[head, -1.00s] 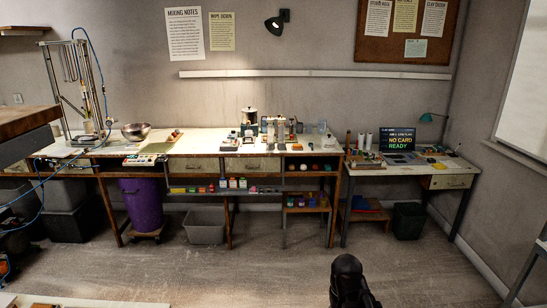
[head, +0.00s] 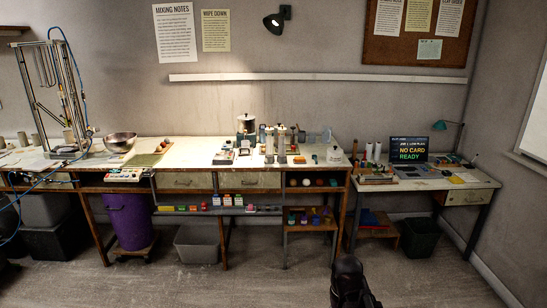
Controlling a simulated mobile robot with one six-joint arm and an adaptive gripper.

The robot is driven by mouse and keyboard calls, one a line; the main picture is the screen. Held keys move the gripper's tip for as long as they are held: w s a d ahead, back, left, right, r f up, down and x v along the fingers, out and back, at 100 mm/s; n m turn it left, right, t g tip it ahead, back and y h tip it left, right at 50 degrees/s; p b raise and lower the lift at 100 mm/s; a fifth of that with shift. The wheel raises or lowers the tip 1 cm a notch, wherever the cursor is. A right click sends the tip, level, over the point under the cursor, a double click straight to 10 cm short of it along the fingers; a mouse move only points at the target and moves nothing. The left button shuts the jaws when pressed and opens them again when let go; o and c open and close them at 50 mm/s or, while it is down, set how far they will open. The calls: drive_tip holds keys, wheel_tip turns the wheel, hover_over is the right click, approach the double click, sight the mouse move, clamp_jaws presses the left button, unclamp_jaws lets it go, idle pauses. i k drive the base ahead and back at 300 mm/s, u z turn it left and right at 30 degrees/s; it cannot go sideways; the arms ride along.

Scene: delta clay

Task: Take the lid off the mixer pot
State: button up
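A black part of my own arm shows at the bottom edge, right of centre, well short of the bench. My gripper's fingers do not show.
The long wooden bench (head: 205,164) carries a metal bowl (head: 120,142), several small devices and a white container (head: 335,155). A purple bin (head: 129,220) and a grey bin (head: 197,243) stand below. A side desk (head: 460,182) holds a screen (head: 408,149). Open floor lies in front.

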sight(245, 117)
drive_tip(key=u, duration=0.05)
drive_tip(key=i, duration=3.25)
drive_tip(key=u, duration=0.4)
